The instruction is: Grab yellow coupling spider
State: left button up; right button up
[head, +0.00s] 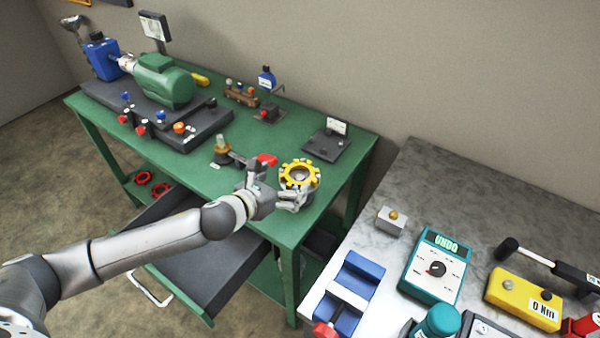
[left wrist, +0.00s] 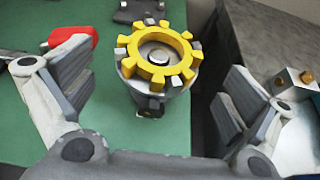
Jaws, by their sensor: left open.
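The yellow coupling spider (head: 299,174) is a toothed ring lying on top of a grey metal hub on the green table (head: 205,178). It also shows at the top middle of the left wrist view (left wrist: 158,54), where the round grey hub (left wrist: 155,92) shows beneath it. My left gripper (head: 275,185) is open just in front of the spider. In the left wrist view its fingers (left wrist: 160,95) stand apart on either side of the hub, with clear gaps and no visible contact. My right gripper is not in view.
A red-handled tool (head: 265,160) lies just left of the spider. A green motor (head: 162,80) and blue pump stand at the back left. An open drawer (head: 200,262) juts out below. A grey marble bench (head: 450,200) with a blue vise (head: 346,292) and meters stands right.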

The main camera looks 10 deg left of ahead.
aim_at(306, 169)
pick_arm(q)
jog(key=shift+w+d+f, duration=0.15)
jog(key=shift+w, duration=0.15)
jog(key=p+x, duration=0.1)
jog(key=x, duration=0.3)
jog(key=shift+w+d, duration=0.15)
jog(key=shift+w, duration=0.05)
jog(key=shift+w+d+f, duration=0.2)
jog(key=shift+w+f, duration=0.05)
jog(key=shift+w, duration=0.15)
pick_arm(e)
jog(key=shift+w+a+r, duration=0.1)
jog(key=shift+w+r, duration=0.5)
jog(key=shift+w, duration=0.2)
pick_arm(q)
jog(key=shift+c, duration=0.3)
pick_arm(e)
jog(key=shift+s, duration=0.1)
pick_arm(q)
jog(key=c, duration=0.6)
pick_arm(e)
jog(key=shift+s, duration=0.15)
pick_arm(q)
jog(key=shift+r, duration=0.1)
